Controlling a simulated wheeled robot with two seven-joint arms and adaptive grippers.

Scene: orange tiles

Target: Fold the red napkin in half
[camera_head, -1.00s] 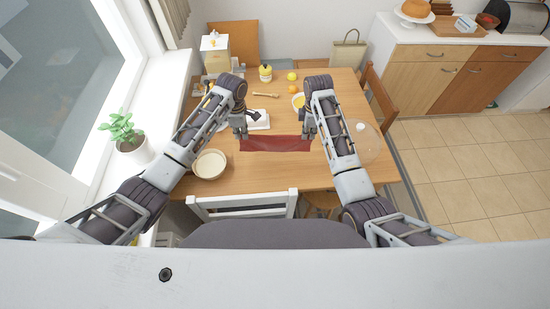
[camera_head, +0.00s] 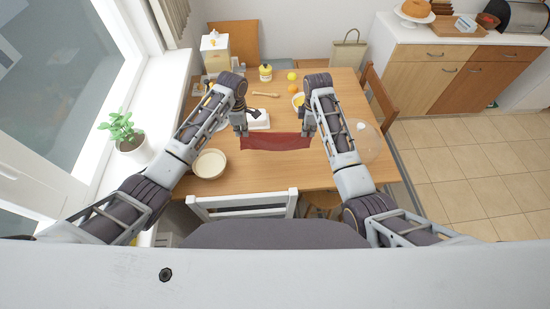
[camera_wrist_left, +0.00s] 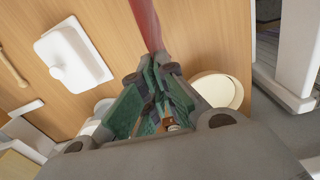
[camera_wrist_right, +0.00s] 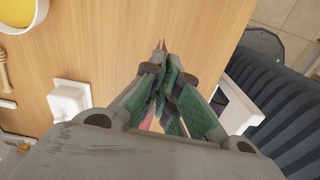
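The red napkin (camera_head: 276,142) is stretched between my two grippers over the wooden table in the head view. My left gripper (camera_head: 242,134) is shut on its left end, and my right gripper (camera_head: 308,133) is shut on its right end. In the left wrist view the napkin (camera_wrist_left: 147,25) runs up from the closed fingers (camera_wrist_left: 156,72). In the right wrist view the fingers (camera_wrist_right: 162,60) are closed, with a little red cloth showing by them. I cannot tell whether the napkin's lower edge touches the table.
A white butter dish (camera_head: 259,121) stands just behind the napkin. A cream bowl (camera_head: 209,164) is to the left, and a clear glass dome (camera_head: 366,142) to the right. A white chair (camera_head: 243,204) is at the table's front edge. The table in front of the napkin is clear.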

